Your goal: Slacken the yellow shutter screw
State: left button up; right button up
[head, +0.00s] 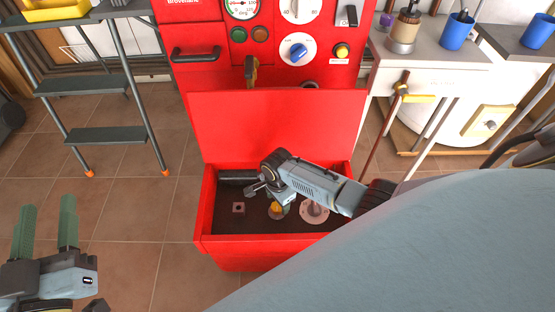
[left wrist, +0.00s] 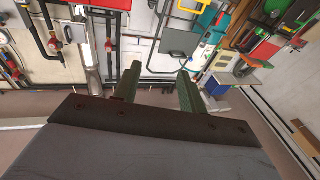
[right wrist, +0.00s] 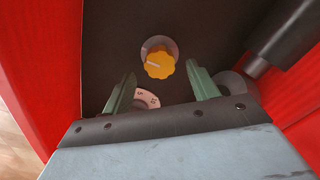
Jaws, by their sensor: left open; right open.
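The yellow shutter screw (right wrist: 159,64) is a lobed knob with a pale line on a round grey base, on the dark panel inside the red boiler. In the head view the yellow screw (head: 275,208) shows partly beneath my right gripper. My right gripper (right wrist: 161,88) is open, with green fingers apart just short of the screw; the screw appears between and beyond the fingertips, and I see no contact. In the head view my right gripper (head: 272,202) reaches into the red compartment. My left gripper (head: 54,222) is open and empty at the lower left, over the tiled floor.
Red compartment walls (head: 207,205) enclose the space. A dark cylinder (right wrist: 285,35) is close right in the right wrist view.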

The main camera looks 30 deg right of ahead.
aim_at(277, 209)
notch_tip(277, 209, down, 2)
jog(key=shift+f+b, duration=0.1)
jog(key=shift+b, duration=0.55)
pick_arm(q)
jog(key=shift+s+d+r+t+h, duration=0.1)
jog(key=shift+s+r+t+h, duration=0.15)
jog(key=shift+r+t, duration=0.55)
jog(key=shift+s+r+t+h, duration=0.15)
jog(key=shift+s+r+t, duration=0.35)
jog(key=shift+r, duration=0.5)
jog(key=shift+s+d+r+t+h, duration=0.1)
jog(key=shift+s+r+t+h, duration=0.1)
jog(key=shift+r+t, duration=0.65)
pick_arm(e)
jog(key=shift+f, duration=0.15)
jog(key=c, duration=1)
pick_arm(q)
jog(key=shift+w+g, duration=0.1)
jog(key=shift+g, duration=0.15)
